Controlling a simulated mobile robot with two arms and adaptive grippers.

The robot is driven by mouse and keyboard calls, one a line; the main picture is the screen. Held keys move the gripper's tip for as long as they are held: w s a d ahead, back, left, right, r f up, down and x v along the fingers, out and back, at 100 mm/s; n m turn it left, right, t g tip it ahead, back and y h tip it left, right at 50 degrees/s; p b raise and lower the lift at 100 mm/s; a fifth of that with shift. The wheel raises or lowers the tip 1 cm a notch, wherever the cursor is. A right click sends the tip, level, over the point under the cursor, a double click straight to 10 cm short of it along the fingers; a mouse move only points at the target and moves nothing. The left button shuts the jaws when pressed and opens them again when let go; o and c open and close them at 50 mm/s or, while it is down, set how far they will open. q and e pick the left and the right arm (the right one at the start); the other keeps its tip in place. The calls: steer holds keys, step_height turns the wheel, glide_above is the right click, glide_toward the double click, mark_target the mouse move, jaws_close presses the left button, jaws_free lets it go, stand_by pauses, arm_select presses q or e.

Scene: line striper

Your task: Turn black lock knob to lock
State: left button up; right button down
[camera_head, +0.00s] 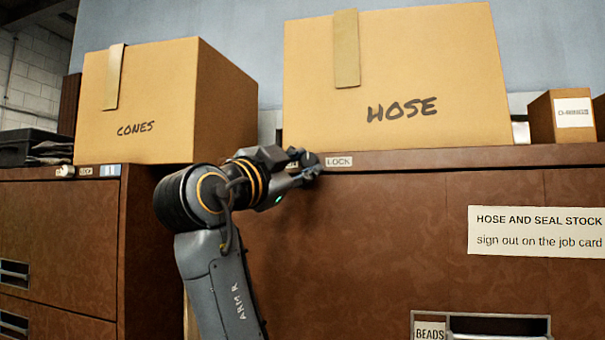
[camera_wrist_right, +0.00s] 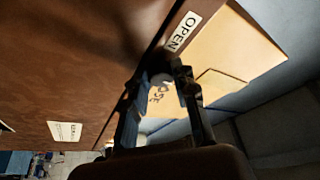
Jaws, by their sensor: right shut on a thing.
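In the right wrist view, the fingers (camera_wrist_right: 163,80) close around the dark knob (camera_wrist_right: 160,63), which is in shadow. A white OPEN label (camera_wrist_right: 184,31) shows beside the knob there. The fingers hide part of the knob, and I cannot tell which way it points. My left gripper is not in view.
A HOSE box (camera_head: 400,80) stands on the cabinet just above the knob. A CONES box (camera_head: 140,105) stands on the lower left cabinet (camera_head: 60,230), which has a white knob (camera_head: 65,171). A BEADS drawer handle (camera_head: 497,322) is low at the right.

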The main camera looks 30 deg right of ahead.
steer(key=m, duration=0.1)
steer(key=m+g+p, duration=0.1)
steer(key=m, duration=0.1)
steer(key=m+y+p, duration=0.1)
steer(key=m, duration=0.1)
steer(key=shift+w+a+r+g, duration=0.1)
steer(key=shift+r+g, duration=0.25)
steer(key=shift+g, duration=0.05)
steer(key=m+g+p, duration=0.1)
steer(key=m+p, duration=0.1)
steer(key=m, duration=0.1)
steer(key=shift+r+y, duration=0.1)
steer(key=shift+y, duration=0.3)
steer(key=shift+m+p, duration=0.3)
steer(key=shift+m, duration=0.5)
steer(key=c, duration=1.1)
jaws_free()
steer(key=shift+o, duration=0.2)
steer(key=shift+a, duration=0.1)
steer(key=v, duration=1.1)
steer(key=shift+a+r, duration=0.2)
steer(key=shift+a, duration=0.15)
